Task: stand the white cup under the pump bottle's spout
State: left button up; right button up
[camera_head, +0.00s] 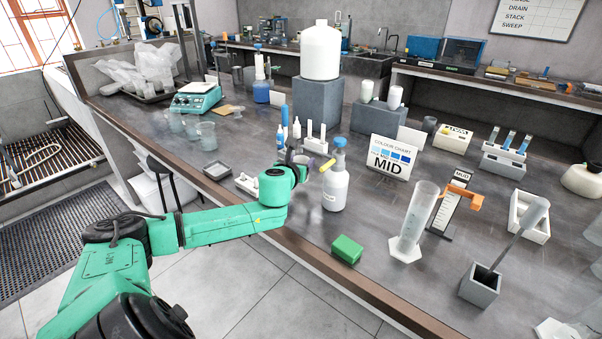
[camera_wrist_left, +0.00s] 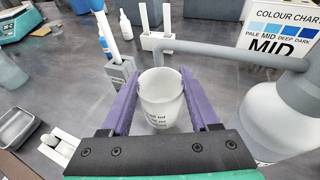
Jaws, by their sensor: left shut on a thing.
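The white cup (camera_wrist_left: 160,100) stands upright between the purple fingers of my left gripper (camera_wrist_left: 160,78) in the left wrist view, with dark print on its near side. The gripper is shut on it. In the head view my left gripper (camera_head: 304,165) is just left of the pump bottle (camera_head: 335,190) and mostly hides the cup. I cannot tell whether the cup touches the bench.
A green sponge (camera_head: 347,249) lies near the bench's front edge. A colour chart marked MID (camera_head: 388,160) stands behind the bottle at right. A measuring cylinder (camera_head: 413,220) stands farther right. Small white racks (camera_head: 316,140) and dropper bottles stand behind the gripper.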

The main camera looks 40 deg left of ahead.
pick_arm(q)
jog(key=shift+d+f, duration=0.1)
jog(key=shift+f, duration=1.75)
jog(key=o, duration=1.3)
jog(key=shift+r, duration=0.1)
